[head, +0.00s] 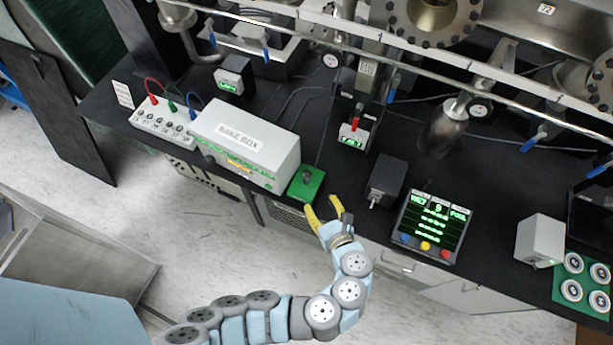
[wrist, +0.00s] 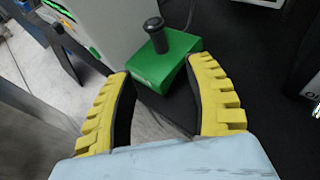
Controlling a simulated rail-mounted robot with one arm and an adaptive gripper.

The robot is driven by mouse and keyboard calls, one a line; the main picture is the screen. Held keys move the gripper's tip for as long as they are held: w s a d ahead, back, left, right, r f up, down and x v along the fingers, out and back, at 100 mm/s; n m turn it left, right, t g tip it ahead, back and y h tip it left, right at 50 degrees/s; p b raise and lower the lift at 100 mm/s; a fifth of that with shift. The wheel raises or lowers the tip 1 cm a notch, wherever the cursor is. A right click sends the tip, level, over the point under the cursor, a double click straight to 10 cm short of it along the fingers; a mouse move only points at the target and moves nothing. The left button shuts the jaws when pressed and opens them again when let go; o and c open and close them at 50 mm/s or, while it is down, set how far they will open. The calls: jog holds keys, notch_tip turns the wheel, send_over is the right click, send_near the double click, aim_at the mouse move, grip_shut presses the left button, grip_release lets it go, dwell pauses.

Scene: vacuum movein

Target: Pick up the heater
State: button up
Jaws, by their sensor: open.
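A green block with a dark upright knob (head: 306,184) sits at the front edge of the black bench, right of the white bake box.
The white box labelled BAKE BOX (head: 247,141) stands close on the left. A dark grey box with a switch (head: 385,181) and a display panel (head: 434,224) stand to the right. A metal rail (head: 390,60) crosses above the bench. Bare bench lies between the block and the grey box.

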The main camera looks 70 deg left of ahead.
aim_at(308, 181)
jog(key=shift+p+x, duration=0.55)
jog(key=shift+x, duration=5.15)
jog(key=shift+r, duration=0.1)
grip_shut()
